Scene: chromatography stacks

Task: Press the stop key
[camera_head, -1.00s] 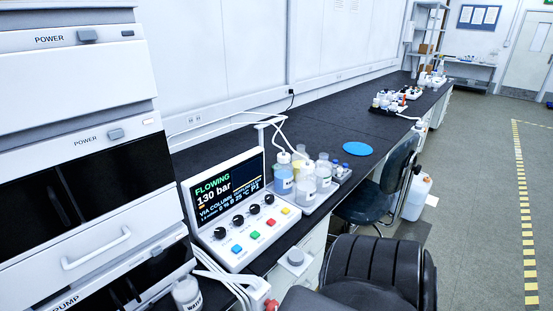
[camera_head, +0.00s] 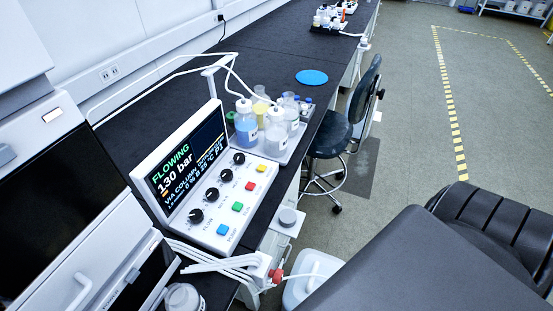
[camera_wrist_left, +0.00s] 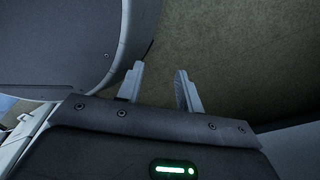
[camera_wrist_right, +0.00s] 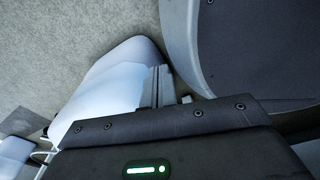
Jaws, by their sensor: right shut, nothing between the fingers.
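A white control panel (camera_head: 212,226) stands on the dark bench, its screen (camera_head: 185,160) reading FLOWING and 130 bar. Its sloped front has a row of black knobs and a row of coloured keys: blue (camera_head: 222,229), green (camera_head: 237,208), red (camera_head: 250,186) and yellow (camera_head: 261,168). The key labels are too small to read, so I cannot tell which says stop. My left gripper (camera_wrist_left: 160,88) is open and empty in its wrist view, above the floor. My right gripper (camera_wrist_right: 157,86) is shut and empty in its wrist view. Neither gripper shows in the head view, away from the panel.
Bottles (camera_head: 246,126) stand in a tray right behind the panel, with white tubing arching over. White instruments (camera_head: 60,180) fill the left. A blue disc (camera_head: 311,77) lies on the bench. A chair (camera_head: 338,130) stands beside it. White tubes (camera_head: 215,264) and a red fitting (camera_head: 276,275) hang in front.

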